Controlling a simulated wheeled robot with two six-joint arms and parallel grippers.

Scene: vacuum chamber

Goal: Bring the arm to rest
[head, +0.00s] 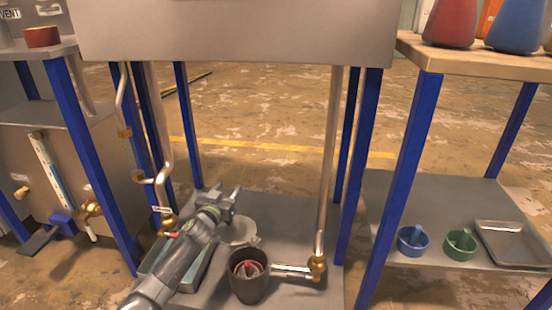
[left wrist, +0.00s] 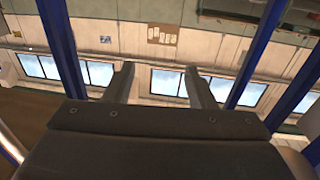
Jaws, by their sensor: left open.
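My left gripper (head: 229,196) is over the lower shelf of the middle stand in the head view. It is open, and nothing shows between its fingers. In the left wrist view its two fingers (left wrist: 161,85) stand apart, with a wall and windows far behind them. My left arm (head: 172,275) comes in from the bottom left and hides part of a shallow tray (head: 203,272). A dark cup (head: 250,287) with something red and white inside stands to the right of the arm. A pale round dish (head: 238,232) lies just below the gripper. My right gripper is not in view.
Blue posts (head: 369,160) and metal pipes (head: 330,160) rise around the shelf (head: 280,212). Brass valves (head: 317,266) sit on the pipes. A right-hand stand holds a blue cup (head: 412,242), a green cup (head: 460,245), a metal tray (head: 515,245) and flasks (head: 451,22).

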